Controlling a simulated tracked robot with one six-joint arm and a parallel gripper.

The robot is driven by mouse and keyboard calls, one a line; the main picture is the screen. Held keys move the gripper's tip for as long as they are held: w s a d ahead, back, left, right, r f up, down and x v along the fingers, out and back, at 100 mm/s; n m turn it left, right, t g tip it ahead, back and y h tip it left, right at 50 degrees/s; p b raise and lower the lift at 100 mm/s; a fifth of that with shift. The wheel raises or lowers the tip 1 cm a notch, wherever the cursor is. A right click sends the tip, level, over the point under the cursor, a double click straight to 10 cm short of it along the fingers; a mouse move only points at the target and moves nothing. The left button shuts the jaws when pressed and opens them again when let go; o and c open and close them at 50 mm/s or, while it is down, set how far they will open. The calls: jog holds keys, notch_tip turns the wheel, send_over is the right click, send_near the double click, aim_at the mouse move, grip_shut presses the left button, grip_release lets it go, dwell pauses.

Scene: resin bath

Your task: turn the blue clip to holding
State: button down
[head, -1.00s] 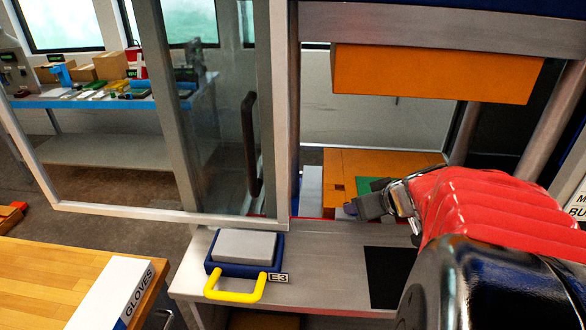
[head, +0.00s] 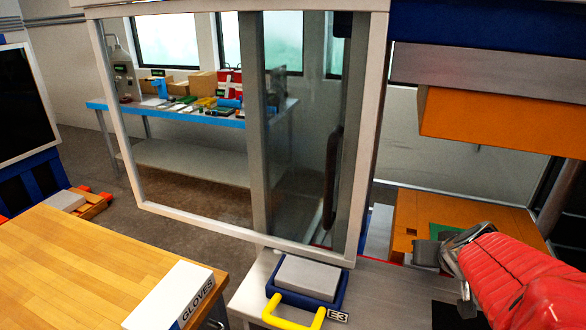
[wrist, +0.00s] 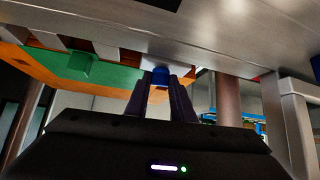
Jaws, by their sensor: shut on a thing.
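The blue clip (wrist: 161,76) shows small between my two dark fingertips in the wrist view, beside a white piece. My gripper (wrist: 161,82) is shut on it. In the head view my gripper (head: 428,254) reaches left into the machine, at the front of the orange block (head: 462,214) with a green patch (head: 455,231). The clip is hidden there by the gripper. The green patch (wrist: 110,72) also shows in the wrist view, left of the fingers. I cannot tell which way the clip is turned.
An orange block (head: 500,122) hangs above my gripper. A framed glass door (head: 359,150) stands left of the opening. A blue tray (head: 308,297) with a yellow handle sits on the metal ledge, and a GLOVES box (head: 170,296) lies on the wooden table (head: 90,270).

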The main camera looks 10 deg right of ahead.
jog(key=shift+m, duration=0.3)
dwell(0.5)
jog(key=c, duration=1.5)
grip_release()
jog(key=shift+s+d+n+t+y, duration=0.15)
jog(key=shift+n+y, duration=0.25)
jog(key=shift+n, duration=0.3)
jog(key=shift+w+d+n+t+y, duration=0.15)
jog(key=shift+n+y, duration=0.25)
jog(key=shift+n, duration=0.3)
